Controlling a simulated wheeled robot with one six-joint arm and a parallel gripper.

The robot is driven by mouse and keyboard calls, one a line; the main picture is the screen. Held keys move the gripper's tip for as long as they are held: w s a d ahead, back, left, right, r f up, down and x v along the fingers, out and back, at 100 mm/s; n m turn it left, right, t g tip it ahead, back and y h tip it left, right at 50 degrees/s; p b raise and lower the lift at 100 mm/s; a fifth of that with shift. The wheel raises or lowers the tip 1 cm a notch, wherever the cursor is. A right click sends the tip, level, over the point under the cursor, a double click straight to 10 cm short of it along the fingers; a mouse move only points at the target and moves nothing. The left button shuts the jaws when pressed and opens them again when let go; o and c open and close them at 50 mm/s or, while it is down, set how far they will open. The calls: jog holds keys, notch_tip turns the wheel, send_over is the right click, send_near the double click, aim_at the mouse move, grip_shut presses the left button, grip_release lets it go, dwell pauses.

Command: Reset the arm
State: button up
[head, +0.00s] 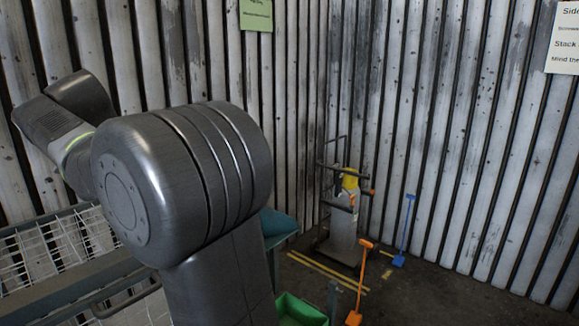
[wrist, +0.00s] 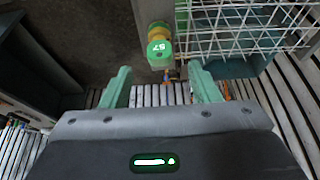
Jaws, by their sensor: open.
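My gripper (wrist: 160,85) shows in the wrist view with its two green fingers spread apart. It is open, and nothing is seen held between the fingers. In the head view my arm is folded and fills the left and middle. My gripper is not visible there.
A white wire rack (head: 60,255) stands at the lower left, close to my arm. A green bin (head: 300,310) is at the bottom. A grey trolley (head: 343,225), an orange shovel (head: 361,285) and a blue shovel (head: 405,232) stand by the corrugated wall. Dark floor lies open at right.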

jog(key=x, duration=0.7)
jog(key=shift+p, duration=0.4)
jog(key=shift+f+n+b, duration=0.1)
jog(key=shift+n+b, duration=0.2)
jog(key=shift+b, duration=0.05)
jog(key=shift+s+n+y, duration=0.1)
jog(key=shift+n+y, duration=0.3)
jog(key=shift+n, duration=0.6)
jog(key=shift+r, duration=0.2)
